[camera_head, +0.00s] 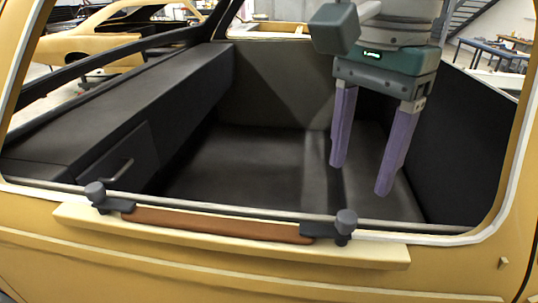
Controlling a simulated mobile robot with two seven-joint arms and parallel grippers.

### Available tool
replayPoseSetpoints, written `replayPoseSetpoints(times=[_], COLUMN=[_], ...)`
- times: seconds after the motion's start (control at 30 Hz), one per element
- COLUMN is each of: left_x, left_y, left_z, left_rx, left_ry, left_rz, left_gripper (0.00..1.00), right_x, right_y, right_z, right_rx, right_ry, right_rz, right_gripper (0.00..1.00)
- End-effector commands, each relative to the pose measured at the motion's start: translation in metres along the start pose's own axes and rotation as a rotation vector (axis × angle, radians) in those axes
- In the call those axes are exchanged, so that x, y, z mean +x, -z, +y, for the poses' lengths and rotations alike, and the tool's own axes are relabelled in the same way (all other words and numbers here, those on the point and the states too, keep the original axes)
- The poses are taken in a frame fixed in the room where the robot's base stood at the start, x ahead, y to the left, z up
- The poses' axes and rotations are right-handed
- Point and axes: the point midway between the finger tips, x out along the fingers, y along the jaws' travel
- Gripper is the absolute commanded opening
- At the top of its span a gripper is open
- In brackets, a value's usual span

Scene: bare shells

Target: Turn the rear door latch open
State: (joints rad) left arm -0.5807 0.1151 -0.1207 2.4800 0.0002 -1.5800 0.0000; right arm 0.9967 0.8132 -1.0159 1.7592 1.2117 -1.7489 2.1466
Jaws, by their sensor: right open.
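My right gripper (360,179) hangs from the top right, inside the yellow car shell's opening. Its two purple fingers point down, spread apart with nothing between them. A small grey lever (122,171) sits on a dark panel inside at the left, well away from the gripper. On the sill nearest me, a brown bar (218,225) runs between two dark grey knobbed fittings, a left one (96,190) and a right one (345,222). The fingers are above and behind the right fitting, apart from it. I cannot tell which of these parts is the latch. My left gripper is out of view.
A pale strip (375,250) lies under the brown bar on the yellow body (150,278). A long dark box (120,105) runs along the left inside; dark walls enclose the right and back. The dark floor (245,165) is clear. Another yellow car shell (85,50) stands beyond.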

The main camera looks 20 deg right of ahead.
Motion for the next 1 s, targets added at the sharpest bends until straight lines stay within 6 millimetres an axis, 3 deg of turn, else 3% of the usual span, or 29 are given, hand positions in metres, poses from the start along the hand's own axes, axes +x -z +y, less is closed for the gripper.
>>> replayPoseSetpoints(times=[0.2,0.4,0.77,1.0], left_x=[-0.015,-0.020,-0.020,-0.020], left_y=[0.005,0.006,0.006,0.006], left_z=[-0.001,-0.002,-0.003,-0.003], left_rx=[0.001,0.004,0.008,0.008], left_ry=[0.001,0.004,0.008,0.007], left_rz=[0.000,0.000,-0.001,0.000], left_gripper=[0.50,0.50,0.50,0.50], right_x=[0.041,0.068,0.077,0.077], right_y=[-0.001,-0.001,-0.001,-0.001], right_z=[0.001,0.000,0.000,0.000], right_rx=[-0.002,-0.005,-0.007,-0.007], right_ry=[-0.004,-0.001,0.002,0.002], right_rz=[-0.001,0.000,0.000,0.000], right_gripper=[0.64,0.64,0.64,0.39])
